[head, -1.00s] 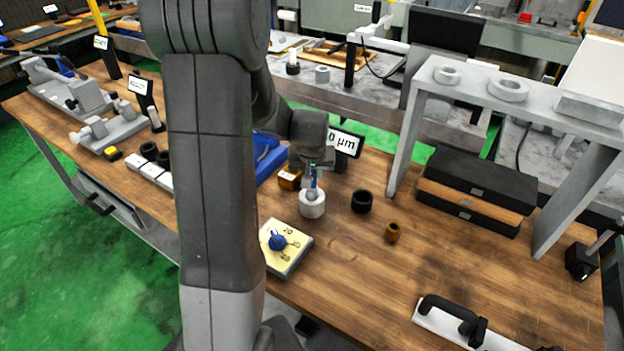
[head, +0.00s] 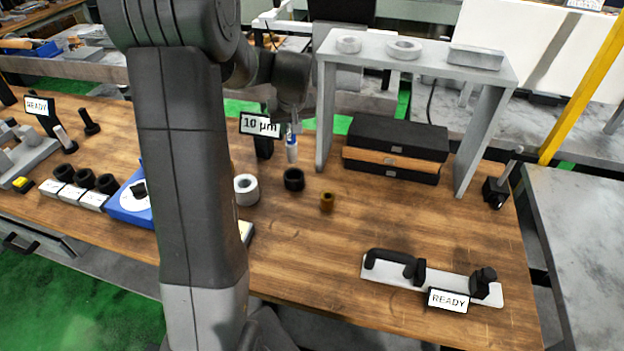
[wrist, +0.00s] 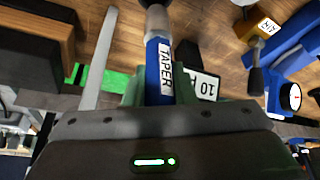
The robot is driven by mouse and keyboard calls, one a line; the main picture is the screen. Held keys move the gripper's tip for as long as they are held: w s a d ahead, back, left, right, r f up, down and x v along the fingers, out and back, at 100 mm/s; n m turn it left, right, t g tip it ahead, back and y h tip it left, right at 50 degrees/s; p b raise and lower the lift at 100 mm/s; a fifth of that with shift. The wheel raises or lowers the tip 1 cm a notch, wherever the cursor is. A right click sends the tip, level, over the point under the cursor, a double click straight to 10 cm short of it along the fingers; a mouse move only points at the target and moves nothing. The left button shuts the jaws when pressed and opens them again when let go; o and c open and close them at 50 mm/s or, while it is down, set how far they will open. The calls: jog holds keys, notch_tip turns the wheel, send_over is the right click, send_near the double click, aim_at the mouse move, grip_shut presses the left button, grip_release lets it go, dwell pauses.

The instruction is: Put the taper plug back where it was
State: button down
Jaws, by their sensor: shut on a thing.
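The taper plug (head: 291,148) hangs upright from my gripper (head: 291,127), its lower end seen just above and behind the black ring in the head view. In the wrist view my gripper (wrist: 160,98) is shut on the plug's blue handle (wrist: 159,72), which has a white TAPER label; its silver end (wrist: 157,20) points away from the jaws. A white ring (head: 246,190), a black ring (head: 293,180) and a small brass ring (head: 327,202) stand on the wooden bench. The white ring's bore looks open and empty.
A "10 µm" sign (head: 260,125) stands beside the gripper. The bench between is clear.

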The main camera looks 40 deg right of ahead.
aim_at(292, 153)
notch_tip(292, 153, down, 10)
jog(key=shift+d+r+p, duration=0.15)
jog(key=shift+p, duration=0.7)
jog(key=c, duration=1.2)
grip_release()
jog(key=shift+r, duration=0.15)
jog(key=b+v, duration=0.1)
jog(key=v, duration=1)
jog(key=shift+s+r+b, duration=0.2)
jog(key=shift+r+b, duration=0.1)
jog(key=shift+b, duration=0.1)
